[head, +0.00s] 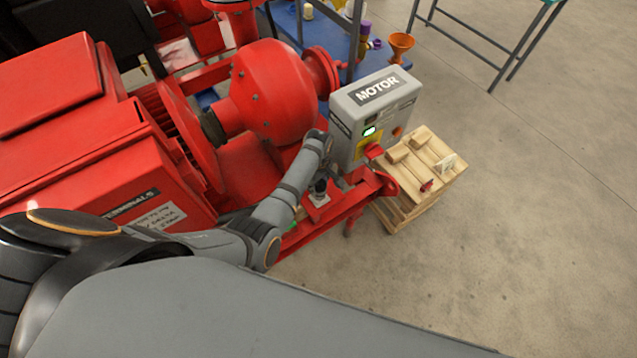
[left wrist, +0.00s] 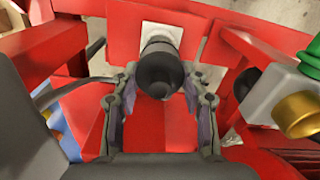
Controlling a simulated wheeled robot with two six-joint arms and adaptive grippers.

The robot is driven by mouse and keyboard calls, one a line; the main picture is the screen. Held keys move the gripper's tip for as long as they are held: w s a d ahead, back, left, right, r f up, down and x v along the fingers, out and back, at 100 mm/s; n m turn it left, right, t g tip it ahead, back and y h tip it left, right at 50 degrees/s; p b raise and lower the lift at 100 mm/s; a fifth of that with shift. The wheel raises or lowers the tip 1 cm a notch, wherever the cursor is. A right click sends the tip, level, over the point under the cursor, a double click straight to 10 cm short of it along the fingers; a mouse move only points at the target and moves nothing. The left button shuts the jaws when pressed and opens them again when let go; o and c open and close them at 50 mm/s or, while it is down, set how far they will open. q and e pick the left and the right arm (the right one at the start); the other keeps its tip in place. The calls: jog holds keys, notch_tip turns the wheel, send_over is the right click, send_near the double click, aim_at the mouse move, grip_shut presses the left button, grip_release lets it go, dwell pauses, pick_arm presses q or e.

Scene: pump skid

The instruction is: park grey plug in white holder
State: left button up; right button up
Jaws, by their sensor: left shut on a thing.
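The grey plug (left wrist: 160,72) is a dark, round-ended cylinder between the fingers of my left gripper (left wrist: 160,84) in the left wrist view. The gripper is shut on it. The white holder (left wrist: 174,32) is a pale square on a red plate, directly beyond the plug. The plug covers its middle, so I cannot tell how deep the plug sits in it. In the head view my left gripper (head: 325,178) is small, beside the red frame under the grey motor box, with a pale patch of the holder (head: 319,201) below. My right gripper is not in view.
The grey MOTOR box (head: 358,130) stands just right of the gripper. A wooden crate (head: 420,205) is beyond it. The red pump (head: 270,90) and red terminal housing (head: 150,170) are on the left. A brass fitting (left wrist: 299,115) is right of the gripper.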

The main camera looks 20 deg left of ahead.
pick_arm(q)
jog(key=shift+f+b, duration=1.2)
jog(key=shift+f, duration=0.5)
jog(key=o, duration=1.4)
jog(key=shift+c, duration=0.2)
notch_tip(320, 180, up, 12)
jog(key=shift+r, duration=0.1)
